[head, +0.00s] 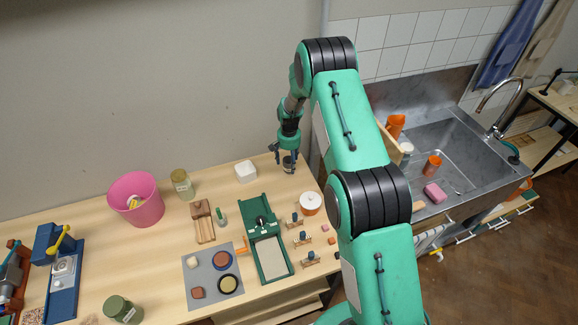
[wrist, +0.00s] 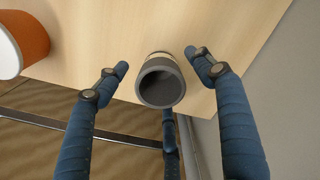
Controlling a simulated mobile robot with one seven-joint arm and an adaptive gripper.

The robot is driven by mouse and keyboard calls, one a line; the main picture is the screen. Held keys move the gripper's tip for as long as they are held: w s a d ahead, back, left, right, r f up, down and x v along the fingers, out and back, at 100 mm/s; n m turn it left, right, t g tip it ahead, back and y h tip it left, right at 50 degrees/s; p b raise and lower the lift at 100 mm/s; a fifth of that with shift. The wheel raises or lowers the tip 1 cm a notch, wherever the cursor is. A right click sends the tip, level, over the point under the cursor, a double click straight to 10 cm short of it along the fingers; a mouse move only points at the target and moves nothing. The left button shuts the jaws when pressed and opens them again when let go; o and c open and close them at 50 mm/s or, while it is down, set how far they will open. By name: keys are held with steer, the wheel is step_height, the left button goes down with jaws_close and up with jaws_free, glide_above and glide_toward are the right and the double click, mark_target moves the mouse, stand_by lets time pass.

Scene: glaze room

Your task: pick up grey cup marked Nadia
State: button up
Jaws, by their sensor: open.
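The grey cup (wrist: 161,82) stands near the table's end, its dark open mouth facing the wrist camera. A pale band shows below its rim; I cannot read any name on it. In the head view the cup (head: 288,166) is small and partly hidden by my gripper. My gripper (wrist: 158,75) is open, with fingers on the left and right of the cup and a third finger below it in the wrist view. The fingers look apart from the cup. In the head view my gripper (head: 287,160) is over the table's far right corner.
An orange and white pot (head: 310,202) stands nearby; an orange and white vessel (wrist: 22,42) shows at the wrist view's upper left. A white block (head: 245,171) is left of the cup. The wall (wrist: 290,85) is close on the right in the wrist view. The table edge is near.

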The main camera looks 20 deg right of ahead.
stand_by(0.3)
steer(key=c, duration=1.4)
steer(key=shift+r, duration=0.15)
steer(key=shift+r+b, duration=0.65)
steer(key=shift+r, duration=4.2)
